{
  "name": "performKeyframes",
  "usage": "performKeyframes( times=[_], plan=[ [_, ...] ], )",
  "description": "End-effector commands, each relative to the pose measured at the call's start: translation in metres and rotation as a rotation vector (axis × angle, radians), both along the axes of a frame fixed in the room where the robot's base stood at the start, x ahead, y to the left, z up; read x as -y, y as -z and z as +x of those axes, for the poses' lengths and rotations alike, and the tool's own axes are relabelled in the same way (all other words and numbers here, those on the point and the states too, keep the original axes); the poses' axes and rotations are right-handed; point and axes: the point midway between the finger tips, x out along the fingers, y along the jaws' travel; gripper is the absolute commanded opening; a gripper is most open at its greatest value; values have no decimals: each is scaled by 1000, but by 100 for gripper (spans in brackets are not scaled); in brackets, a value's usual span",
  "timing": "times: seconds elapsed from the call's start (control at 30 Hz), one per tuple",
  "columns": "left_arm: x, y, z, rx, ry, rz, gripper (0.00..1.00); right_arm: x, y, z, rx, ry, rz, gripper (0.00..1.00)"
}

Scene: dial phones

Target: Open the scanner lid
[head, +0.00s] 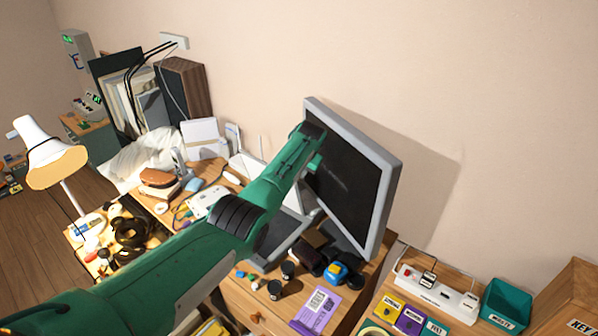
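A large grey-framed panel with a dark face (355,180) stands steeply tilted near the wall. It looks like the scanner lid in a raised position. A low grey base with a dark top (277,240) lies at its foot, largely hidden behind my arm; it looks like the scanner body. My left arm, green, crosses the view from the lower left. Its gripper (313,147) is at the panel's left edge, overlapping it in the picture; I cannot tell whether it touches. The fingers are too small and dark to tell open from shut. My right gripper is not in view.
Small jars (275,289), a blue-and-yellow item (336,272) and a purple card (316,309) lie in front of the panel. A power strip (437,292) and teal bin (506,304) are at the right. A lamp (52,160) and cluttered desk are at the left.

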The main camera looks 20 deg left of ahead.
Motion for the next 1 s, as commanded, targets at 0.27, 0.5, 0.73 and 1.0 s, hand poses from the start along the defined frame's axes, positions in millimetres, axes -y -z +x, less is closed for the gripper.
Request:
performKeyframes(
  times=[0.27,0.5,0.73,1.0],
  plan=[
    [2,4,-1,-3,2,-4,0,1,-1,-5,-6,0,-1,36],
    [3,5,-1,-4,2,-5,0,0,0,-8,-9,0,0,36],
    [3,5,-2,-5,2,-5,43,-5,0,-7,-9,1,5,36],
    [2,3,-1,-4,1,-2,43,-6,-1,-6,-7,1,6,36]
  ],
)
